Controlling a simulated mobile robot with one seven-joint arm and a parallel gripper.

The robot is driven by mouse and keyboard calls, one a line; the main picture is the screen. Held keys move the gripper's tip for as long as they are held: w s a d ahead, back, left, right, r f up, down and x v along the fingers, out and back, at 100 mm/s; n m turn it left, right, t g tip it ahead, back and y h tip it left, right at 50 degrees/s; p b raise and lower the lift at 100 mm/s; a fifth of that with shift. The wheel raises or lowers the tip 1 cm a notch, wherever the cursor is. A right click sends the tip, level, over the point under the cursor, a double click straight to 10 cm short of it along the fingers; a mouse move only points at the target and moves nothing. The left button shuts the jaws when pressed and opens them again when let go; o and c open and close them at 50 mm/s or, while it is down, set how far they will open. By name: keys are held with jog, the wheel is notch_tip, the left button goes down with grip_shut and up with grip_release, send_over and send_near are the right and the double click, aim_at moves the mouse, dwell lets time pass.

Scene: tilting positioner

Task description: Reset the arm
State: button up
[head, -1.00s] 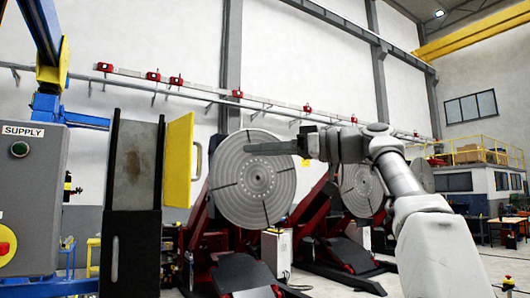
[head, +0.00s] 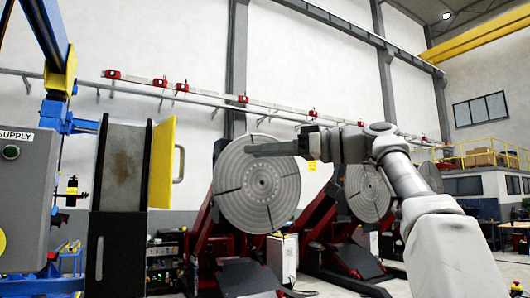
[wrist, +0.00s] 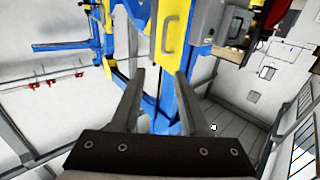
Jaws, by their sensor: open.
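My arm reaches in from the lower right of the head view, with my gripper (head: 250,149) pointing left in front of a round grey slotted disc (head: 258,187) of a tilting positioner. In the wrist view my gripper (wrist: 158,85) shows two dark fingers spread apart with nothing between them. Beyond the fingers is a blue and yellow frame (wrist: 160,110). The head view cannot show whether the fingers and the disc are apart in depth.
A grey SUPPLY box (head: 25,190) stands at the left edge. Next to it are a dark cabinet (head: 118,250) and an open yellow door (head: 161,165) with a handle. A second disc (head: 367,192) stands behind my arm. Floor shows at the lower right.

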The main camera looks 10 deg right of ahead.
jog(key=shift+a, duration=0.1)
dwell(0.5)
jog(key=s+a+f+m+h+b, duration=0.1)
jog(key=s+f+m+h, duration=0.15)
jog(key=f, duration=0.45)
jog(key=s+a+f+m+h, duration=0.1)
jog(key=a+f+m+h, duration=0.15)
jog(key=f, duration=0.35)
jog(key=s+a+f+m+h+b, duration=0.1)
jog(key=f+m+h, duration=0.2)
jog(key=f, duration=0.4)
jog(key=s+d+f+m+g+h, duration=0.1)
jog(key=s+d+f+h, duration=0.1)
jog(key=s+f, duration=0.5)
jog(key=s+d+f+m+h+b, duration=0.1)
jog(key=s+d+f, duration=0.4)
jog(key=f, duration=1)
jog(key=s+d+f+m+g+h+b, duration=0.1)
jog(key=s+f+h, duration=0.4)
jog(key=s+f, duration=0.5)
jog(key=shift+s+d+f+m+g, duration=0.4)
jog(key=shift+d+m, duration=0.4)
jog(key=shift+d, duration=0.4)
jog(key=shift+d, duration=0.15)
